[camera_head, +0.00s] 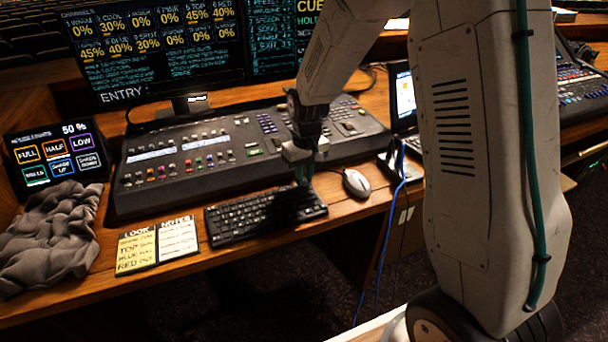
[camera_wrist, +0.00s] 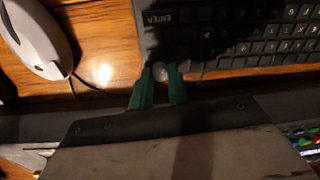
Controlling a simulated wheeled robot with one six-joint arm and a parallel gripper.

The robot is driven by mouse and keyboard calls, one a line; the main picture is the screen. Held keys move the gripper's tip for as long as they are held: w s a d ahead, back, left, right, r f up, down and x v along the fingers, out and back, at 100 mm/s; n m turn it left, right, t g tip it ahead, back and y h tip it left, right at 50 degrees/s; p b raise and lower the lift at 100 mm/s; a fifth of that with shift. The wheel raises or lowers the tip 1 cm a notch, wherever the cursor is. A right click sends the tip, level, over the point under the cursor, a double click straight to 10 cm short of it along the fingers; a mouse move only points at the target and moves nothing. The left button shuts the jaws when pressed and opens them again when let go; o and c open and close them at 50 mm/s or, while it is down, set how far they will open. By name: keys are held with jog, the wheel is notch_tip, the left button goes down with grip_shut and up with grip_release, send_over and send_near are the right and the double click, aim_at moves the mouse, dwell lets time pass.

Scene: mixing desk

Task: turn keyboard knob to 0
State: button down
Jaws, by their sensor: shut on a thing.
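The black keyboard (camera_head: 250,218) lies on the wooden desk in front of the mixing console. Its corner with the ENTER key shows in the wrist view (camera_wrist: 230,35). A small round grey knob (camera_wrist: 160,71) sits at the keyboard's edge near that corner. My gripper (camera_wrist: 160,76) has its two green fingertips at the knob, one on each side, shut on it. In the head view my gripper (camera_head: 303,178) reaches down at the keyboard's back right part. The knob is too small to make out there, and its marking is not readable in either view.
A white mouse (camera_head: 356,183) lies right of the keyboard, close to my gripper; it also shows in the wrist view (camera_wrist: 38,38). The console (camera_head: 180,185) stands behind. Note cards (camera_head: 136,251), a grey cloth (camera_head: 50,240) and a small touch screen (camera_head: 58,158) are at left.

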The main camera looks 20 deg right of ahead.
aim_at(305, 178)
jog(key=shift+n, duration=0.4)
jog(key=c, duration=1.3)
grip_release()
jog(key=shift+c, duration=0.2)
jog(key=shift+r, duration=0.15)
jog(key=r, duration=0.7)
jog(key=shift+d+r, duration=0.2)
jog(key=shift+r, duration=0.1)
